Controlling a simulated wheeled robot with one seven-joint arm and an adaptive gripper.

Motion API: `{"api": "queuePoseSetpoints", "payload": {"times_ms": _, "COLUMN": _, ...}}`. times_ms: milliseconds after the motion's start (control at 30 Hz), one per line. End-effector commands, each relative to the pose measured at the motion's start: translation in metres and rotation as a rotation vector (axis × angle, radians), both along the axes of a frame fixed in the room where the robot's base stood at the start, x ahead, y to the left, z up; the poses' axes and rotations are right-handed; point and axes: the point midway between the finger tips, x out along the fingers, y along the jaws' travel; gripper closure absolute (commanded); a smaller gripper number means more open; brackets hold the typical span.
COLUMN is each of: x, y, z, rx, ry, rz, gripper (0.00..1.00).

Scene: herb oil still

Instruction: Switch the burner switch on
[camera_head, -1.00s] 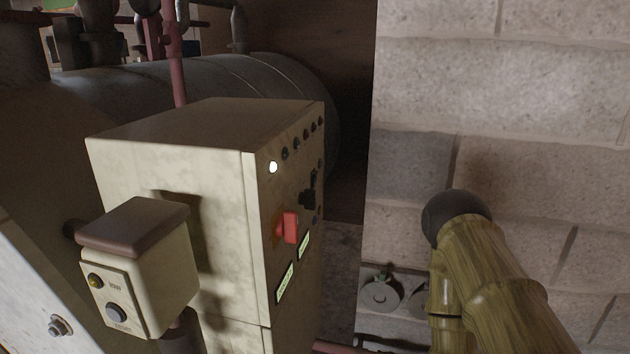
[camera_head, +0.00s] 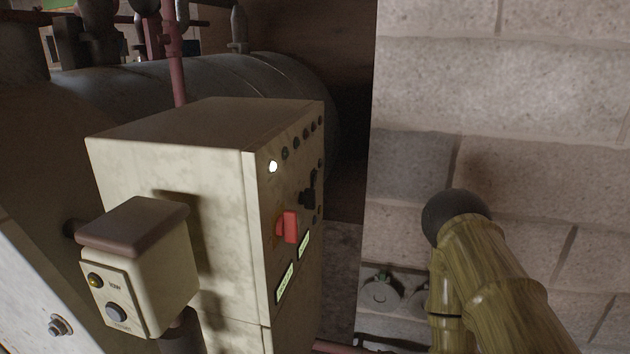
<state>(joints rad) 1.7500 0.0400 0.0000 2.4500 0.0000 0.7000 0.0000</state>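A cream control cabinet (camera_head: 178,170) stands left of centre, its right-hand face seen at a steep slant. On that face is a red switch handle (camera_head: 290,227) that stands out from the panel. A black knob or switch (camera_head: 308,194) sits beyond it, higher up. Two lit greenish labels (camera_head: 286,282) are below the red handle; their text is too small to read. I cannot tell which control is the burner switch. A white lamp (camera_head: 273,166) glows at the top of the panel. My gripper is not in view.
A small box (camera_head: 140,265) with a yellowish lamp and round button stands in front of the cabinet. A large metal drum (camera_head: 260,80) lies behind. A block wall (camera_head: 500,80) fills the right. A narrow dark gap separates cabinet and wall. My arm link shows lower right.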

Motion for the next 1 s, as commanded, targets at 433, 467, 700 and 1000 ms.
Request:
{"api": "queuePoseSetpoints", "payload": {"times_ms": 433, "x": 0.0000, "y": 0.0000, "z": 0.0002, "rx": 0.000, "ry": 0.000, "rz": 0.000, "gripper": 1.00}}
{"api": "queuePoseSetpoints", "payload": {"times_ms": 467, "x": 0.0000, "y": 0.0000, "z": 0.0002, "rx": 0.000, "ry": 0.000, "rz": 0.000, "gripper": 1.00}}
{"api": "queuePoseSetpoints", "payload": {"times_ms": 700, "x": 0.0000, "y": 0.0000, "z": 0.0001, "rx": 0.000, "ry": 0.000, "rz": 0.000, "gripper": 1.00}}
{"api": "queuePoseSetpoints", "payload": {"times_ms": 1000, "x": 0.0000, "y": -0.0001, "z": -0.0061, "rx": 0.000, "ry": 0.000, "rz": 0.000, "gripper": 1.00}}
